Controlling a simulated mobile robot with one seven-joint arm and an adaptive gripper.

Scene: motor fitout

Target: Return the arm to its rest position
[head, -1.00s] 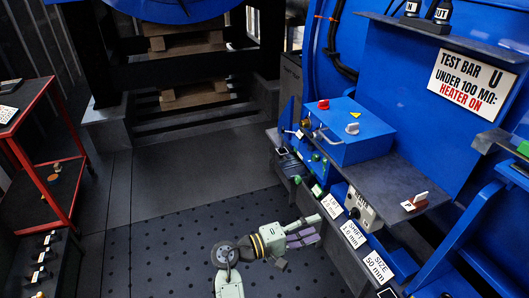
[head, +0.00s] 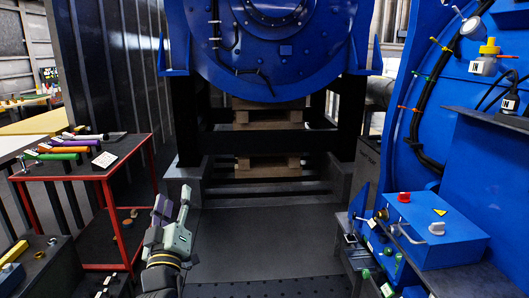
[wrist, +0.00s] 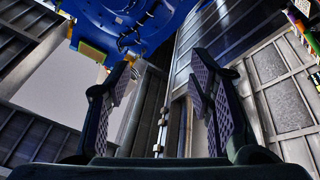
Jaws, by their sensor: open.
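My gripper (head: 173,205) shows at the lower left of the middle in the head view, pointing up and away from me. It is pale green and grey with a purple pad on one finger. It stands just right of the red-framed table and touches nothing that I can see. In the wrist view my gripper (wrist: 163,85) has its two fingers well apart with nothing between them. Most of my arm is cut off by the bottom edge of the head view.
A red-framed table (head: 108,178) with several coloured tools stands at left. A blue box (head: 435,232) with a red knob sits on the bench at right. Ahead, a large blue motor (head: 270,60) rests on a black frame. The floor (head: 265,245) between is clear.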

